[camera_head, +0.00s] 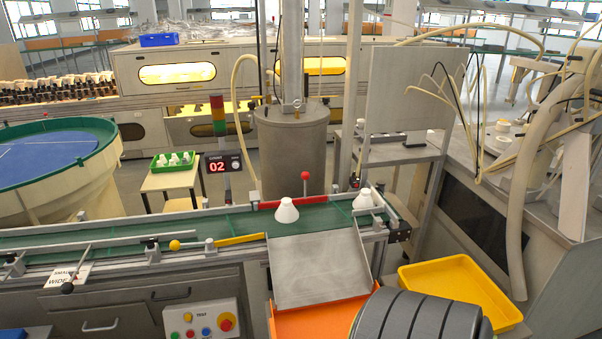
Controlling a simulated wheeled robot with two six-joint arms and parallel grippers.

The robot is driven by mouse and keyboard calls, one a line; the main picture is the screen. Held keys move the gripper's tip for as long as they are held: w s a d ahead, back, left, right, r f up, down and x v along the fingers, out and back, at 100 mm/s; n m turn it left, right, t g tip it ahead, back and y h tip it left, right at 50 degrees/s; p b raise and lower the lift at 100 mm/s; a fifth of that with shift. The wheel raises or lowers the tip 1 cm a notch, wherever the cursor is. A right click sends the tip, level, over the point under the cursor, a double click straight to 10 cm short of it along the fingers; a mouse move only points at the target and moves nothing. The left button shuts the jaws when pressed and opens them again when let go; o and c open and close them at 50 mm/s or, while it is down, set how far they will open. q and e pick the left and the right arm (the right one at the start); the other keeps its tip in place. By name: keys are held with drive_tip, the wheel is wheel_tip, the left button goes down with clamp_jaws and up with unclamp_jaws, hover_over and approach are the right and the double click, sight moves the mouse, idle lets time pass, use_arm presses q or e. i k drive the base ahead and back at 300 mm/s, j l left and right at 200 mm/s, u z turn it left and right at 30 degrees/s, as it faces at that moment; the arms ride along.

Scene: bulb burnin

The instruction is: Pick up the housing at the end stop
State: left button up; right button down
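Two white, cone-shaped housings stand on the green conveyor belt (232,222). The other housing (287,212) stands upright further left, beside the top of a grey metal chute (320,268). I cannot tell whether the right housing touches the end stop. Neither of my grippers shows in the head view.
A yellow tray (462,285) lies right of the chute, and an orange surface (300,322) is below it. A red-knobbed lever (305,177) rises behind the belt. A grey cylindrical tank (292,150) stands behind. A dark ribbed object (420,318) fills the bottom right foreground.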

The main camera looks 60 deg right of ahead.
sight(364, 199)
drive_tip(key=z, duration=1.8)
